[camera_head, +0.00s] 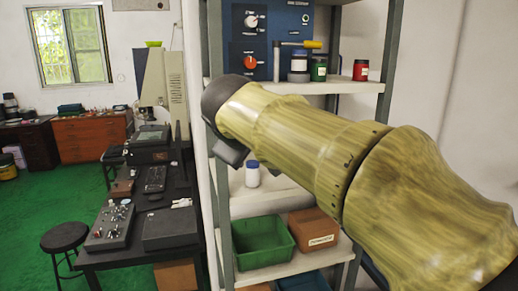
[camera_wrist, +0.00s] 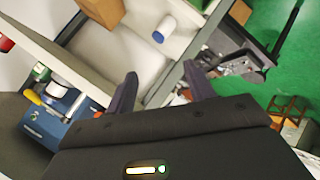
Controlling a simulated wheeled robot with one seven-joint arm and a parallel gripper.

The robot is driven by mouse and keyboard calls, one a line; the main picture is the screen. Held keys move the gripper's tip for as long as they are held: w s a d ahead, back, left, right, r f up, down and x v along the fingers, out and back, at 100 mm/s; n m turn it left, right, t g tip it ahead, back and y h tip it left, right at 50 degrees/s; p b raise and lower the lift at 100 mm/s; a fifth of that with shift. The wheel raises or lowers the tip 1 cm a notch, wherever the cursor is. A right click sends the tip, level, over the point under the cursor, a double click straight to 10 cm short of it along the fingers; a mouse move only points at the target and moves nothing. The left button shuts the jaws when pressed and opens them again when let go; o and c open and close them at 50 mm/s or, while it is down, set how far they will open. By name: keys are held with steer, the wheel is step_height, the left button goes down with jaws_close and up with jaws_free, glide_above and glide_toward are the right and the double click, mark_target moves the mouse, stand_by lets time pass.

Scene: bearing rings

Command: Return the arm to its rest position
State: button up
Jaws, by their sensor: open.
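My arm reaches across the right half of the head view towards the shelf unit (camera_head: 222,170). My gripper shows only partly there, as a dark shape at the arm's far end, in front of the shelf's left post. In the wrist view the two dark fingers of my gripper (camera_wrist: 162,92) stand wide apart. The gap between them is empty, with a pale shelf board behind it. A white bottle with a blue cap (camera_head: 252,174) stands on the middle shelf, and it also shows beyond the fingers in the wrist view (camera_wrist: 164,29). No bearing ring can be made out.
A green bin (camera_head: 262,242) and a brown box (camera_head: 313,230) sit on the lower shelf. Jars (camera_head: 318,68) and a hammer stand on the upper shelf by a blue panel (camera_head: 276,30). A black desk (camera_head: 150,225) with devices and a stool (camera_head: 64,238) are left. Green floor lies open farther left.

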steer(key=s+d+f+m+g, duration=0.25)
steer(key=d+f, duration=0.25)
steer(key=f, duration=0.7)
steer(key=s+d+f+m+g, duration=0.1)
steer(key=d+f+m+g, duration=0.3)
steer(key=f, duration=0.8)
steer(key=s+d+f+m+g, duration=0.1)
steer(key=s+d+f+m, duration=0.1)
steer(key=s+d+f, duration=0.2)
steer(key=s+d+f+m, duration=0.2)
steer(key=s+d+f, duration=0.2)
steer(key=s+f, duration=0.6)
steer(key=shift+d+g+y, duration=0.35)
steer(key=shift+y, duration=0.05)
steer(key=shift+f, duration=0.1)
steer(key=shift+w, duration=0.1)
